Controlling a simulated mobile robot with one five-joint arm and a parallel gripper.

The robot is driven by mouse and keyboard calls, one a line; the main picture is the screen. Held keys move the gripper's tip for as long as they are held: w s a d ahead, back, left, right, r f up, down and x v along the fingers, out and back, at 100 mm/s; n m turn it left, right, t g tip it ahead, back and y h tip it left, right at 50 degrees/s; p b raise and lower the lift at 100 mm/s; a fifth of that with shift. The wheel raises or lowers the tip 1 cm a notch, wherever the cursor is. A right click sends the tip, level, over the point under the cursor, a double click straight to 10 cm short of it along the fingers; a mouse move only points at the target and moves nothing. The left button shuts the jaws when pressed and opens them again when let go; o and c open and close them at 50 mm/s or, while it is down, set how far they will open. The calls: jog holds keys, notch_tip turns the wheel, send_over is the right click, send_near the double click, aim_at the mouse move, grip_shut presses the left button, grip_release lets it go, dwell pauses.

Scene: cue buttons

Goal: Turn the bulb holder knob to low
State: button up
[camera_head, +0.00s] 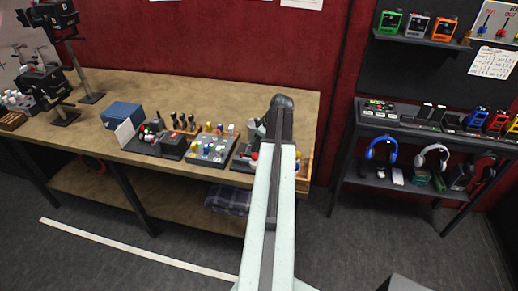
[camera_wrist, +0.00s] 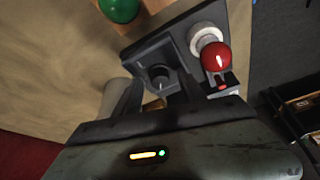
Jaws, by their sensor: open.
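The bulb holder (camera_wrist: 176,42) is a dark box in the upper middle of the wrist view. It carries a red bulb (camera_wrist: 216,56) in a white ring-shaped socket and a black round knob (camera_wrist: 159,73). A small red part sits just below the bulb. My gripper (camera_wrist: 161,90) is open, with its dark fingers reaching toward the knob, one on each side in the picture. I cannot tell whether they touch it. In the head view my arm covers part of the holder (camera_head: 242,161) at the right end of the bench, and my fingertips are hidden.
A green bulb (camera_wrist: 118,8) is near the holder. On the wooden bench (camera_head: 180,90) stand a panel with coloured knobs (camera_head: 210,150), a dark device (camera_head: 160,140) and a blue box (camera_head: 122,114). A dark shelf with headphones (camera_head: 432,157) stands right, beyond a floor gap.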

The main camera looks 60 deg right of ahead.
jog(key=shift+r, duration=0.1)
jog(key=shift+c, duration=0.2)
grip_shut()
jog(key=shift+d, duration=0.2)
jog(key=shift+a, duration=0.15)
jog(key=shift+a+m, duration=0.1)
jog(key=shift+m, duration=0.2)
jog(key=m, duration=0.1)
jog(key=m+h, duration=0.1)
jog(key=m, duration=0.1)
jog(key=shift+a+m+h, duration=0.25)
jog(key=shift+m+h, duration=0.15)
jog(key=m+g+h, duration=0.1)
jog(key=m, duration=0.2)
jog(key=shift+w+a+m, duration=0.1)
jog(key=shift+w+m, duration=0.05)
jog(key=shift+m, duration=0.15)
jog(key=shift+w+m+g+h, duration=0.1)
jog(key=shift+m+g+h, duration=0.45)
jog(key=shift+m, duration=1.25)
jog(key=shift+a, duration=0.1)
